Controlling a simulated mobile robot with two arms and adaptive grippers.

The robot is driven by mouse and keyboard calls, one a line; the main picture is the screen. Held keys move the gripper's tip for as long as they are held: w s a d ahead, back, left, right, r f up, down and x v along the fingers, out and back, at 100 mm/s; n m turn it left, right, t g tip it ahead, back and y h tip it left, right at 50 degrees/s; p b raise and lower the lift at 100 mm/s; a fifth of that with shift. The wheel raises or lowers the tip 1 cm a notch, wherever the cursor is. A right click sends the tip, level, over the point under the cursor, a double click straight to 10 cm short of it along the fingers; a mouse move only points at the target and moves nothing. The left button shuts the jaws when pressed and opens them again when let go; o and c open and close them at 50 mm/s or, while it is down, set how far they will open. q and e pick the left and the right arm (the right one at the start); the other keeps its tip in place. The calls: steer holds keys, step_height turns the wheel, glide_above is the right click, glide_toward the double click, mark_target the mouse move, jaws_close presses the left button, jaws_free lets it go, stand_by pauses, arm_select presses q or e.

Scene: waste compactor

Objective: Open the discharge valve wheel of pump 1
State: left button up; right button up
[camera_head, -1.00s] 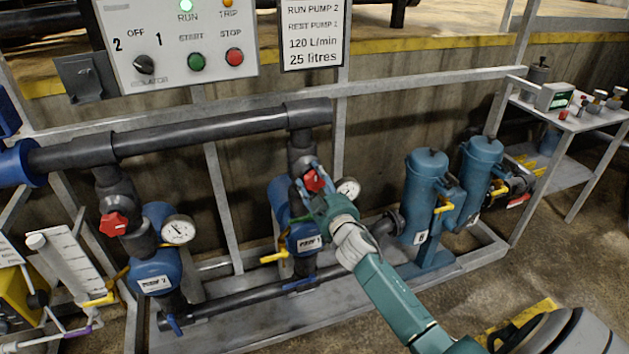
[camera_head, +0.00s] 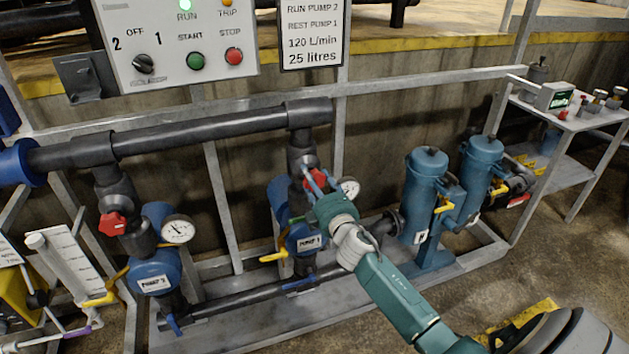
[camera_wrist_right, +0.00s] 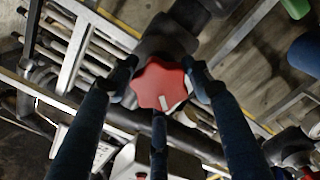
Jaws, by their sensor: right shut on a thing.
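The red lobed valve wheel (camera_head: 317,178) of pump 1 (camera_head: 305,238) sits on the dark vertical pipe above that blue pump. My right gripper (camera_head: 321,184) is at this wheel, its fingers closed around the rim. In the right wrist view the wheel (camera_wrist_right: 161,85) shows face-on with a white mark near its lower edge. The right gripper's fingers (camera_wrist_right: 163,82) lie on both sides of it, with another finger below. The gripper hides part of the wheel and pump in the head view. My left gripper is not in view.
A gauge (camera_head: 348,188) sits close to the right of the gripper. The other pump (camera_head: 155,270) stands left with its own red wheel (camera_head: 113,223). A control panel (camera_head: 178,45) hangs above. Blue filter vessels (camera_head: 423,195) stand right of my right arm.

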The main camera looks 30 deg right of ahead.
steer(key=n, duration=0.5)
steer(key=shift+a+r+n, duration=0.1)
steer(key=shift+r+n, duration=0.05)
steer(key=shift+n, duration=0.25)
steer(key=n, duration=0.5)
steer(key=shift+p, duration=0.3)
steer(key=n, duration=0.3)
steer(key=n+p, duration=0.1)
steer(key=n, duration=0.1)
steer(key=shift+f+n, duration=0.2)
steer(key=shift+n, duration=0.2)
steer(key=n+p, duration=0.2)
steer(key=n, duration=0.3)
steer(key=shift+f+n, duration=0.1)
steer(key=shift+n, duration=0.2)
steer(key=n+p, duration=0.2)
steer(key=n, duration=0.3)
steer(key=shift+s+f, duration=0.1)
steer(key=n+p, duration=0.3)
steer(key=n, duration=0.2)
steer(key=shift+n, duration=0.4)
steer(key=n+p, duration=0.3)
steer(key=n, duration=0.3)
steer(key=n+p, duration=0.2)
steer(key=n, duration=0.3)
steer(key=shift+d, duration=0.2)
steer(key=shift+d+n+p, duration=0.1)
steer(key=shift+n+p, duration=0.2)
